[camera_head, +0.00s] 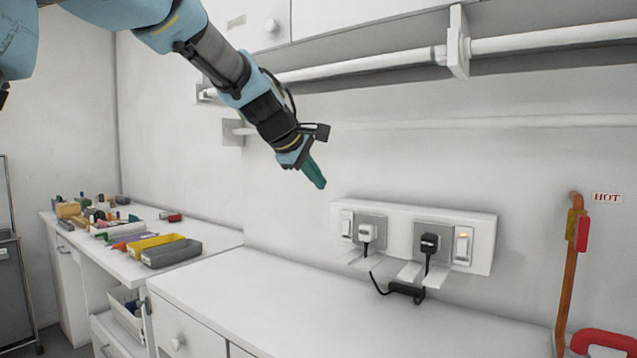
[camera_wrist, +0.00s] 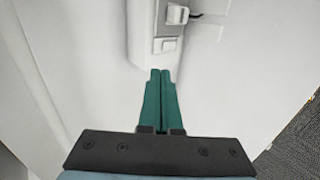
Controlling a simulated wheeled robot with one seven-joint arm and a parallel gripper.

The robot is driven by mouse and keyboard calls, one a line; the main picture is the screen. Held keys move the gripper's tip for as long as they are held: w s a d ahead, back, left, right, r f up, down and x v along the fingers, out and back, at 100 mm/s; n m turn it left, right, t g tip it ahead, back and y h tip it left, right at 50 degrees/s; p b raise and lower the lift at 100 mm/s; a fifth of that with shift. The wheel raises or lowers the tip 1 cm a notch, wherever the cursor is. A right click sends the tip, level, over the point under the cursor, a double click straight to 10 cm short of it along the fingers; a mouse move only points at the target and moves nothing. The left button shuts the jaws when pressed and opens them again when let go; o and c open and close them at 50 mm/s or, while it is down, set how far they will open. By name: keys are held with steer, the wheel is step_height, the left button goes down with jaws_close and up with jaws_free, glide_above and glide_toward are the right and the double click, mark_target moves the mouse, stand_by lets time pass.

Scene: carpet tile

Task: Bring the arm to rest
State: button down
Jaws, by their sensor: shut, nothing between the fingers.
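My gripper (camera_head: 317,181) hangs in the air above the white counter, in front of the wall and to the upper left of the socket panel. Its green fingers point down and to the right. In the wrist view the two green fingers (camera_wrist: 160,73) lie side by side, shut with nothing between them. My blue and grey arm reaches down from the upper left of the head view.
A white socket panel (camera_head: 397,219) on the wall holds a white plug, a black plug and switches. A black cable hangs to the counter (camera_head: 290,300). Pipes (camera_head: 360,66) run above. Trays and loose items crowd the left bench. An orange pipe (camera_head: 568,270) stands right.

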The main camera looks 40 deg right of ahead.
steer(key=w+a+f+m+y, duration=0.1)
steer(key=w+a+f+y, duration=0.15)
steer(key=a+f, duration=0.55)
steer(key=w+a+f+t+y, duration=0.1)
steer(key=w+a+f, duration=0.25)
steer(key=a, duration=0.75)
steer(key=w+a+f+m+y, duration=0.15)
steer(key=w+a+f, duration=0.3)
steer(key=a, duration=0.55)
steer(key=s+a+f+y, duration=0.1)
steer(key=s+a+f, duration=0.3)
steer(key=a, duration=0.4)
steer(key=s+a+f+m+g+y, duration=0.1)
steer(key=s+a+f, duration=0.3)
steer(key=a, duration=0.4)
steer(key=s+a+f+g+y, duration=0.1)
steer(key=s+a+f+y, duration=0.1)
steer(key=a, duration=0.6)
steer(key=shift+s+a+f+m, duration=0.2)
steer(key=shift+s+f+m, duration=0.15)
steer(key=shift+s+f, duration=0.7)
steer(key=shift+r, duration=0.15)
